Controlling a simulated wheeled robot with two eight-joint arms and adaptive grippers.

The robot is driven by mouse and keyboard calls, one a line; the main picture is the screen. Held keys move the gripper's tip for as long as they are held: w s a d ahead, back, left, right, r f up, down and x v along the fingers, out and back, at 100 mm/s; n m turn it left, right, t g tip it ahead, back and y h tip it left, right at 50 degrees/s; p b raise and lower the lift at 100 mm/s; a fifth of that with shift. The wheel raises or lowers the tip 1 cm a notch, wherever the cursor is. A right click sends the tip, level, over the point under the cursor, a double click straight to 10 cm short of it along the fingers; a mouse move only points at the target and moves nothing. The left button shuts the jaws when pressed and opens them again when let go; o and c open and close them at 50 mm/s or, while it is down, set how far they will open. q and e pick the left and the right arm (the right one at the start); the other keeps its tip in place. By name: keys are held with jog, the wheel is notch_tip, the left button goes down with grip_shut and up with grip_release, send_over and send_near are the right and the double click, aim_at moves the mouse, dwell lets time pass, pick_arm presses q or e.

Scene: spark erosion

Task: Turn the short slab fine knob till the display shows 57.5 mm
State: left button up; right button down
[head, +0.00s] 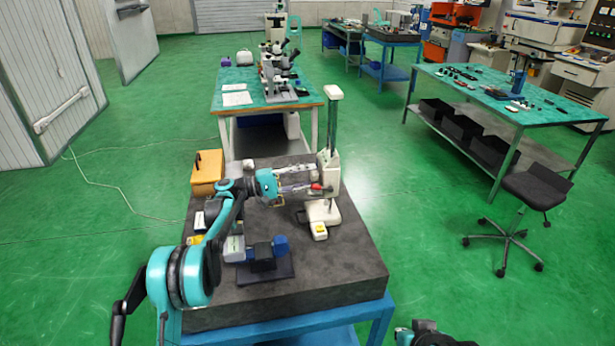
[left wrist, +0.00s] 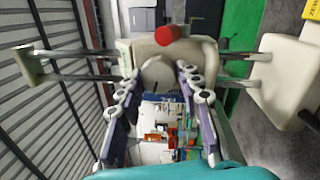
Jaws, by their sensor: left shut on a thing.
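The off-white height gauge (head: 333,125) stands upright on the dark granite slab (head: 345,270), its carriage low on the column. In the left wrist view, the pale carriage (left wrist: 203,52) carries a red knob (left wrist: 168,34). Below the red knob is a pale round knob (left wrist: 158,73) with a dark line on it. My left gripper (head: 306,187) reaches the carriage from the left. In the left wrist view its two fingers (left wrist: 158,80) are shut around the pale knob, one on each side. No display reading can be made out. My right gripper's fingers are out of view.
A microscope bench (head: 240,97) stands behind. A stool (head: 535,190) stands right, with clear green floor between.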

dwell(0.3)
pick_arm(q)
jog(key=o, duration=1.2)
jog(key=shift+c, duration=0.2)
jog(key=v, duration=0.8)
